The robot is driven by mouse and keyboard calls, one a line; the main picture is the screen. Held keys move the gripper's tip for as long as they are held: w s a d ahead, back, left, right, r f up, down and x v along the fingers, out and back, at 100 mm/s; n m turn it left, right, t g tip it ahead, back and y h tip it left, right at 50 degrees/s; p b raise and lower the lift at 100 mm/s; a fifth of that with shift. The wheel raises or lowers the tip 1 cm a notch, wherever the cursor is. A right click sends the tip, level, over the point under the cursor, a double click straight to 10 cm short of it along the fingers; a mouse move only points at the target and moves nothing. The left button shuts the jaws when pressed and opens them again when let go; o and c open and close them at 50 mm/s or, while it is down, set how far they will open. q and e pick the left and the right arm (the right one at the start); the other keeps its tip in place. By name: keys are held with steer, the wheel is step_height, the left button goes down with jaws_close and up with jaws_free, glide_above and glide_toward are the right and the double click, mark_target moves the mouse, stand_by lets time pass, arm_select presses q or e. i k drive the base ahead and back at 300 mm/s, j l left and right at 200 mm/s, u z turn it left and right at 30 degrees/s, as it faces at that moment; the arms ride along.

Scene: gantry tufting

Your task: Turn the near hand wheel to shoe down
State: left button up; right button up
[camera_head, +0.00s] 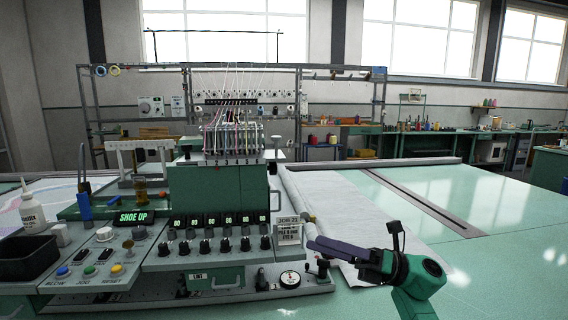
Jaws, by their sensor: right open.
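A green-lit display (133,217) on the machine's front left reads SHOE UP. A small round white-faced part with a dark rim (290,279) sits at the lower right of the machine front; I cannot tell whether it is a gauge or the near hand wheel. A small black knob-like part (322,266) stands just right of it. My right gripper (318,245) reaches in from the right, its dark fingers pointing left, beside the machine's right front corner and above these parts. It is open, with nothing seen between the fingers. My left gripper is not in view.
The control panel carries several black knobs (205,247) and coloured buttons (89,270). A job card (288,228) stands close left of my right fingertips. A black bin (26,257) and a white bottle (33,211) are at left. The green table (480,220) is clear at right.

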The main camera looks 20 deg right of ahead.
mark_target(272, 166)
steer(key=i+l, duration=0.4)
steer(key=i, duration=0.15)
steer(key=i+l, duration=0.4)
steer(key=i, duration=0.15)
